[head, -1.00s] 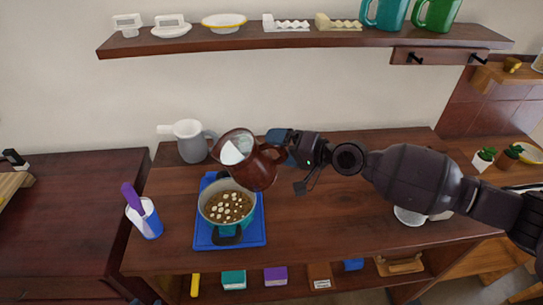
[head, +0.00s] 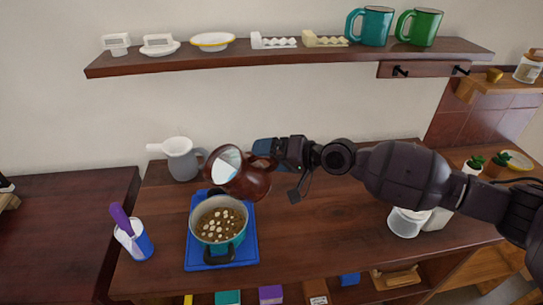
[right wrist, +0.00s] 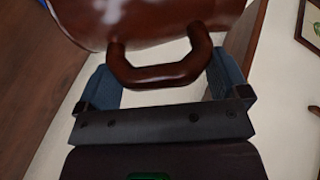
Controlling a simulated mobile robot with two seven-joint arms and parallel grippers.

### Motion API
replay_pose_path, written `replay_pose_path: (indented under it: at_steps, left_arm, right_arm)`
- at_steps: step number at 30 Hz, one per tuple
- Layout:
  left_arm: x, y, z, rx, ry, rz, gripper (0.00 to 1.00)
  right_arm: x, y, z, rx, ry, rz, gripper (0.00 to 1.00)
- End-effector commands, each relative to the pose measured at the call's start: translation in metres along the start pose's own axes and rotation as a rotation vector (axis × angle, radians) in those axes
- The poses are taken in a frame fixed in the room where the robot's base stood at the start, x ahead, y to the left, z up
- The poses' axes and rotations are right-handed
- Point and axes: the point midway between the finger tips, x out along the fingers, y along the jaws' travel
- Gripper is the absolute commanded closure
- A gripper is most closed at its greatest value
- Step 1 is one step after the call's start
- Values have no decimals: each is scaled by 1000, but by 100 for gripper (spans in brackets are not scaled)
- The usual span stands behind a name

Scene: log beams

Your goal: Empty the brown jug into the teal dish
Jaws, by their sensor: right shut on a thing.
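The brown jug (head: 252,182) is glossy and tilted, its mouth turned left and toward the camera, above the back right rim of the teal dish. A pale surface shows inside its mouth; I cannot tell what it is. The teal dish (head: 241,236) is a two-handled pot holding brown contents with whitish lumps. My right gripper (head: 268,150) is shut on the jug's handle. The handle (right wrist: 165,76) also shows between the blue fingers in the right wrist view. No stream shows between jug and dish. My left gripper is not in view.
The dish stands on a blue mat (head: 250,262). A grey jug (head: 181,160) stands behind left, and a white-and-blue holder with a purple utensil (head: 140,243) at left. A shelf (head: 290,57) with dishes and mugs hangs above.

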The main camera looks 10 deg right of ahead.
Motion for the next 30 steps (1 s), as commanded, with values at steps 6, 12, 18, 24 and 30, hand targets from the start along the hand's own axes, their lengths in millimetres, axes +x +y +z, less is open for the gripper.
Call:
replay_pose_path:
  at_steps: [6, 12, 18, 24, 30]
  left_arm:
    - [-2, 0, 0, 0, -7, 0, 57]
    - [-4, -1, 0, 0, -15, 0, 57]
    - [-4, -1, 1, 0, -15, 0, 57]
    - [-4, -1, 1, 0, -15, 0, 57]
    - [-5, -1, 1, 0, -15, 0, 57]
  right_arm:
    - [0, -5, -1, -39, 0, 21, 44]
    - [0, -9, -1, -95, 0, 57, 44]
    - [0, -12, 0, -149, -1, 92, 44]
    - [-1, -14, -1, -173, 2, 108, 44]
    - [-1, -14, -2, -174, 3, 110, 44]
